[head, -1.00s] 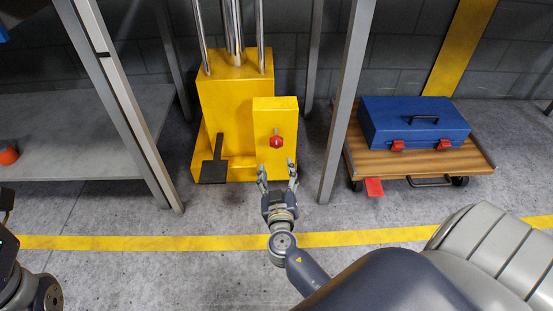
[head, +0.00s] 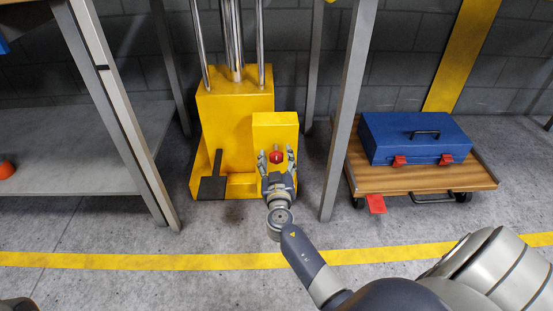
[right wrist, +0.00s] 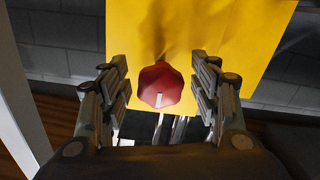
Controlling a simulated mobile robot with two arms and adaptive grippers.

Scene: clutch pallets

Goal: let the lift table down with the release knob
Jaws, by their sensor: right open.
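The yellow lift table base (head: 235,115) stands on the floor with chrome columns rising out of view and a black foot pedal (head: 212,185) at its front left. The red release knob (head: 276,157) sits on the front of the smaller yellow box at its right. In the right wrist view the knob (right wrist: 161,85) shows as a faceted red cap with a pale mark. My right gripper (head: 276,158) is open, with its fingers on either side of the knob and visible gaps to it in the wrist view. The lift table's top is out of view. My left gripper is not in view.
Grey table legs stand left (head: 130,130) and right (head: 346,115) of the lift base. A wooden dolly (head: 400,180) with a red pedal carries a blue toolbox (head: 416,138) at the right. A yellow floor line (head: 150,261) crosses in front.

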